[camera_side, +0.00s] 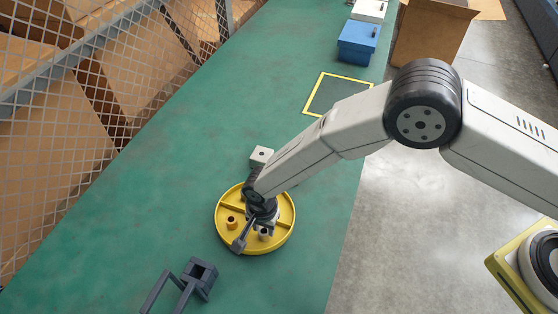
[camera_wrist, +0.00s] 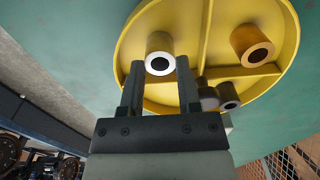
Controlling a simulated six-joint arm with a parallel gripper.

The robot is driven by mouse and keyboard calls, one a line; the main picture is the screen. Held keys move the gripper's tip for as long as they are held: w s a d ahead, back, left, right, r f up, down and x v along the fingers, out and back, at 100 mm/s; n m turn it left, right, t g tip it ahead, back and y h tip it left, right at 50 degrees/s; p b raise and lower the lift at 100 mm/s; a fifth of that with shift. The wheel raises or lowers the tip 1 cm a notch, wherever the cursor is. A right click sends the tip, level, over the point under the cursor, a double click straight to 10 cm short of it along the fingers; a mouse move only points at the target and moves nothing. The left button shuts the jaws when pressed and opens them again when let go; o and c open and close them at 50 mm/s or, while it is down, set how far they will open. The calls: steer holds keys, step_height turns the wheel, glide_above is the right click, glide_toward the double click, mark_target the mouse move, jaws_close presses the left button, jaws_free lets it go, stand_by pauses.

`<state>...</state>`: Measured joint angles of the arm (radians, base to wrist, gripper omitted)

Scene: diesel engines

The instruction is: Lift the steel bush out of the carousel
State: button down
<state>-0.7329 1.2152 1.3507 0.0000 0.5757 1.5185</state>
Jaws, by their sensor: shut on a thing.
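The carousel is a round yellow tray (camera_side: 287,232) with dividers, on the green bench; it also shows in the wrist view (camera_wrist: 195,22). The steel bush (camera_wrist: 160,62), a short tube with a bright ring end, is between the fingertips of my gripper (camera_wrist: 159,66). In the side view the bush (camera_side: 264,235) shows just below my gripper (camera_side: 263,227), over the tray's front part. My gripper is shut on it. I cannot tell whether its base touches the tray floor. A copper-coloured bush (camera_wrist: 252,46) and a darker bush (camera_wrist: 229,98) stand in other parts of the tray.
A pale block with a hole (camera_side: 261,155) stands just behind the carousel. A dark grey socket with bars (camera_side: 200,277) is in front. A yellow-outlined square (camera_side: 335,94) and a blue box (camera_side: 357,42) lie farther back. A mesh fence (camera_side: 105,85) runs along the left.

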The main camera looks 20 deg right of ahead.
mark_target(265, 230)
steer(key=shift+r, duration=0.2)
stand_by(0.3)
steer(key=shift+r, duration=2.8)
